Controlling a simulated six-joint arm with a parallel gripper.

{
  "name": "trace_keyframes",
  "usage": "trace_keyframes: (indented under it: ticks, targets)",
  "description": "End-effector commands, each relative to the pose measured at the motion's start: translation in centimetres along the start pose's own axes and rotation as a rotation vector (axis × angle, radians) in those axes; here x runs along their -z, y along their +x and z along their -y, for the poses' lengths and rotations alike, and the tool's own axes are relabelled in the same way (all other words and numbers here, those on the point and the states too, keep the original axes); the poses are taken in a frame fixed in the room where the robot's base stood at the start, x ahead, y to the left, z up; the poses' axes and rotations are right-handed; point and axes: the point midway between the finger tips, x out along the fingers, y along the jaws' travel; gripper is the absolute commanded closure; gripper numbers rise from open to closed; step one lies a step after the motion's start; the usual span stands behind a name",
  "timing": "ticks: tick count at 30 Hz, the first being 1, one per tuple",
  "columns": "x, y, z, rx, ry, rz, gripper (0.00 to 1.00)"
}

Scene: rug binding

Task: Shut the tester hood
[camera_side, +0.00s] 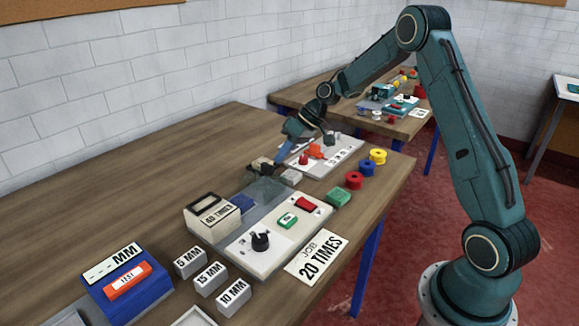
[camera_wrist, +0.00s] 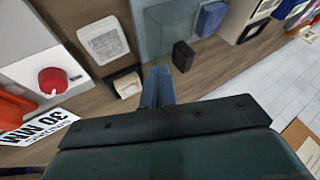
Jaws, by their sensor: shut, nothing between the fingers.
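The tester stands on the wooden table, with a beige "40 TIMES" display box (camera_side: 211,217) and a pale control panel (camera_side: 268,250) carrying a black knob, a green button and a red switch. Its clear greyish hood (camera_side: 266,191) shows behind the display box; I cannot tell its exact angle. In the wrist view the see-through hood (camera_wrist: 170,22) is at top centre, with a dark block (camera_wrist: 183,56) at its lower edge. My gripper (camera_side: 282,168) is shut and empty at the hood's far end. In the wrist view its fingertips (camera_wrist: 158,75) are beside the dark block; contact is unclear.
A second panel (camera_side: 335,155) with red and orange parts lies behind. Near the front are "MM" blocks (camera_side: 209,278), a blue counter (camera_side: 125,290) and a job card (camera_side: 317,257). The table's left side is clear.

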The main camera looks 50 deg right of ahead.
Motion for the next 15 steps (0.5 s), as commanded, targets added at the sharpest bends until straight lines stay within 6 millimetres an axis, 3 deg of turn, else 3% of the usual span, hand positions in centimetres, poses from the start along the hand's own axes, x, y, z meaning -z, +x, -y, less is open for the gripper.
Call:
trace_keyframes:
  ticks: [6,15]
  targets:
    - [0.0,0.7,1.4,0.000,0.000,0.001,1.00]
    - [0.0,0.8,1.6,0.000,0.001,0.000,1.00]
